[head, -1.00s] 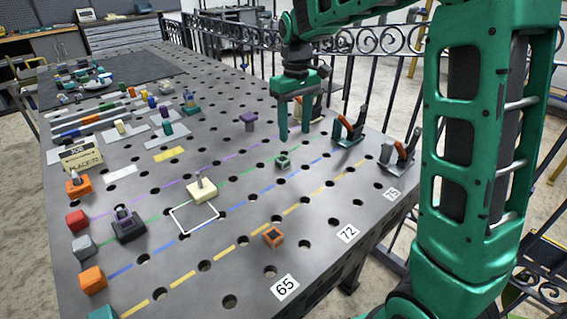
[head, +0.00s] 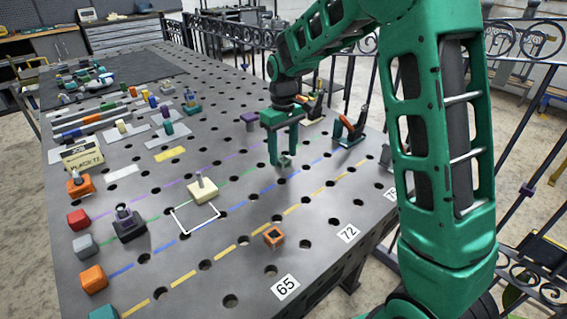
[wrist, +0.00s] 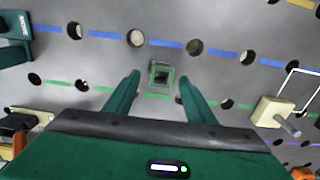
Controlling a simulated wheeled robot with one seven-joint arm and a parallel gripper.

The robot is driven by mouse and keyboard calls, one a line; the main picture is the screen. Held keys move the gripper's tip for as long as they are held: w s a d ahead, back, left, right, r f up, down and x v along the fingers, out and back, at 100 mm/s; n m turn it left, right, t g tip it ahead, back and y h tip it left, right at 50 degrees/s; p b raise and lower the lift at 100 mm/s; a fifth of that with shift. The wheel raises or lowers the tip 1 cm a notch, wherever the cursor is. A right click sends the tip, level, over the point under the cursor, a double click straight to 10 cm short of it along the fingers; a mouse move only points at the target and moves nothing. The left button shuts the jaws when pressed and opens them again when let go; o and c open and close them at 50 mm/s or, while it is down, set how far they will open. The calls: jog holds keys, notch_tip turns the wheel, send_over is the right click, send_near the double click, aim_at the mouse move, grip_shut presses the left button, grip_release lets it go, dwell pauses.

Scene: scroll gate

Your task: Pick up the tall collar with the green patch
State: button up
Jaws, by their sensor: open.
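The collar with the green patch (head: 285,162) is a small square grey-green ring with a dark hole, standing on the perforated table by the green dashed line. It also shows in the wrist view (wrist: 161,75), between and just beyond the fingertips. My gripper (head: 284,154) is open, its green fingers pointing down close over the collar. In the wrist view my gripper (wrist: 158,77) has one finger on each side of the collar, with gaps on both sides. The fingers partly hide the collar in the head view, and I cannot tell their exact height.
A cream block with a peg (head: 202,189) stands by a white square outline (head: 196,218). An orange collar (head: 274,236) sits nearer the front. Table around the green collar is clear.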

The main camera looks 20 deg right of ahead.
notch_tip(320, 180, down, 2)
jog(key=c, duration=1.3)
jog(key=shift+o, duration=0.2)
jog(key=shift+r, duration=0.1)
